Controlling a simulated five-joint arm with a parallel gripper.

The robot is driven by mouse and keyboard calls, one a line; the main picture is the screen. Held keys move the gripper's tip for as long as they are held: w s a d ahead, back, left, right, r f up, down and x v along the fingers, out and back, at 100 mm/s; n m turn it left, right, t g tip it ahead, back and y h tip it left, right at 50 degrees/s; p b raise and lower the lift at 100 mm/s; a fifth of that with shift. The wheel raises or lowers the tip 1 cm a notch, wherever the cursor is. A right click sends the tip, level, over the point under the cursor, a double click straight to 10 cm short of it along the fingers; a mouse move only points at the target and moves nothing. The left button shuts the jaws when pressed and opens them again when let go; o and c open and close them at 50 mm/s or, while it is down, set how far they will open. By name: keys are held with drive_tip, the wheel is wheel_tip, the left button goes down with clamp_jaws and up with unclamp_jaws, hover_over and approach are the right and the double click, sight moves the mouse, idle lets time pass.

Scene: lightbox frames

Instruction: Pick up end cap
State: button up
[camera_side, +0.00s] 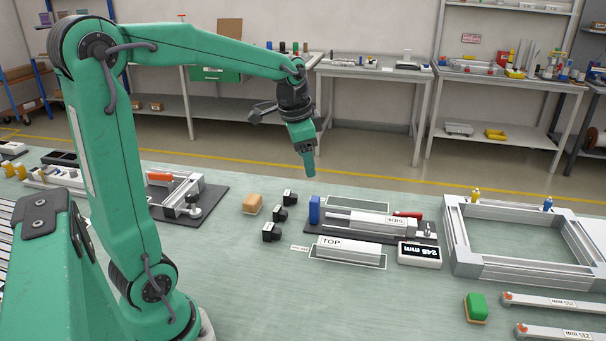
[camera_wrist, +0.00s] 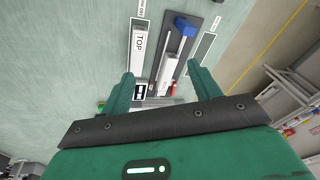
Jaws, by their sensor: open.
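Three small black blocks, which look like the end caps, stand in a slanting row on the green bench: the far one (camera_side: 290,197), the middle one (camera_side: 279,213) and the near one (camera_side: 270,232). I cannot make them out in the wrist view. My gripper (camera_side: 309,170) hangs above the bench's far edge, pointing down, up and to the right of the black blocks and touching nothing. In the wrist view my gripper (camera_wrist: 164,88) has its two green fingers wide apart, with nothing held between them.
A dark fixture (camera_side: 343,233) bears a bar and a blue block (camera_side: 314,210). A bar marked TOP (camera_side: 350,250) lies before it, beside a 248 mm display (camera_side: 419,255). A tan block (camera_side: 252,203) stands left of the black blocks. A metal frame (camera_side: 470,267) fills the right.

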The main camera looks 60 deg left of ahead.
drive_tip(key=w+a+f+m+g, duration=0.1)
drive_tip(key=w+a+f, duration=0.2)
drive_tip(key=a, duration=0.2)
drive_tip(key=w+a+f+m, duration=0.1)
drive_tip(key=w+a+f, duration=0.2)
drive_tip(key=a+f, duration=0.15)
drive_tip(key=m+g, duration=0.2)
hover_over(290, 193)
drive_tip(key=shift+h, duration=0.4)
wheel_tip(290, 193, down, 9)
drive_tip(key=shift+a+r, duration=0.1)
drive_tip(key=shift+a, duration=0.05)
drive_tip(key=shift+f, duration=3.9)
drive_tip(key=c, duration=1.1)
